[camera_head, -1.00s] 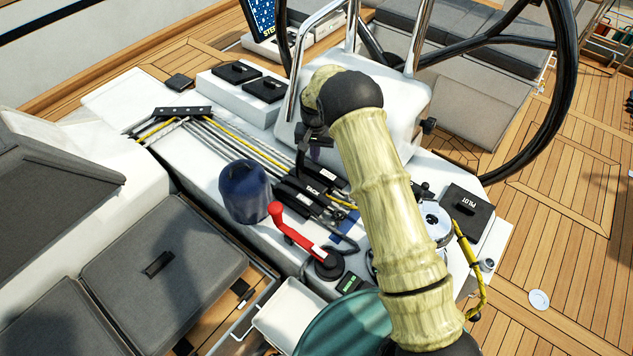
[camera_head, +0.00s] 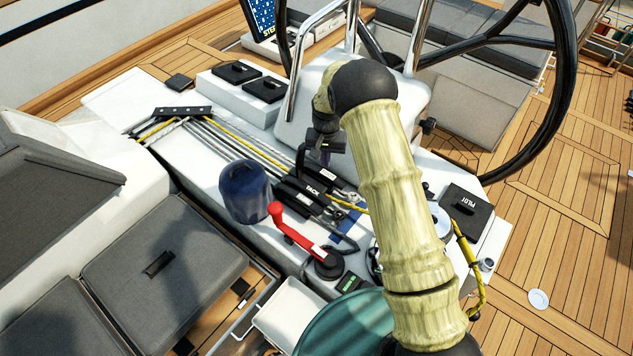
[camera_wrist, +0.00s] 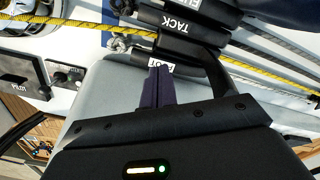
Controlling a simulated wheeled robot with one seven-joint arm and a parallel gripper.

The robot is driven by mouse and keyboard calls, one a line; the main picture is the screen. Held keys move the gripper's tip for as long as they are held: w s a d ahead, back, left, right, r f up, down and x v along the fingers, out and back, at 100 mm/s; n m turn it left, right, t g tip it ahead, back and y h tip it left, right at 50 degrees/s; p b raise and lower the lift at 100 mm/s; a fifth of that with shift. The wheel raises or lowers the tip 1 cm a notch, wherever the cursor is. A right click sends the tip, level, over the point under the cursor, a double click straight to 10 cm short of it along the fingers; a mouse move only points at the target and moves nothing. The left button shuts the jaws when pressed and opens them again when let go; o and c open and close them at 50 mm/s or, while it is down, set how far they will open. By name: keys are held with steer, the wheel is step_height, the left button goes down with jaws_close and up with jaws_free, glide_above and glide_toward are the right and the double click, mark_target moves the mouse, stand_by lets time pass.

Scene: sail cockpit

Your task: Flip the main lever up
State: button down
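A row of black clutch levers lies on the white console. One is marked TACK (camera_head: 313,189), which also shows upside down in the wrist view (camera_wrist: 180,25). The lever beside it (camera_head: 326,175) has a white label, partly hidden by my fingers in the wrist view; I cannot read it fully. A black curved handle (camera_wrist: 212,80) stands up close to my fingers in the wrist view. My gripper (camera_head: 326,158) is just above these levers. In the wrist view its dark fingers (camera_wrist: 160,84) are together, with nothing seen between them; contact with the lever is unclear.
A blue-covered winch (camera_head: 245,192) and a red crank handle (camera_head: 295,233) stand at the near left of the levers. The steering wheel (camera_head: 565,90) and PILOT panel (camera_head: 467,207) are to the right.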

steer(key=shift+r+p, duration=1.7)
steer(key=shift+r, duration=1.25)
steer(key=shift+r, duration=0.1)
steer(key=s+d+r+t, duration=0.2)
steer(key=s+d+r, duration=1.2)
steer(key=s+r, duration=0.15)
steer(key=s+d+r, duration=0.1)
steer(key=s+d, duration=0.2)
steer(key=s, duration=0.8)
steer(key=shift+d+r+n+t, duration=0.25)
steer(key=shift+d+n+t, duration=0.05)
steer(key=shift+d+n, duration=0.1)
steer(key=shift+d, duration=0.1)
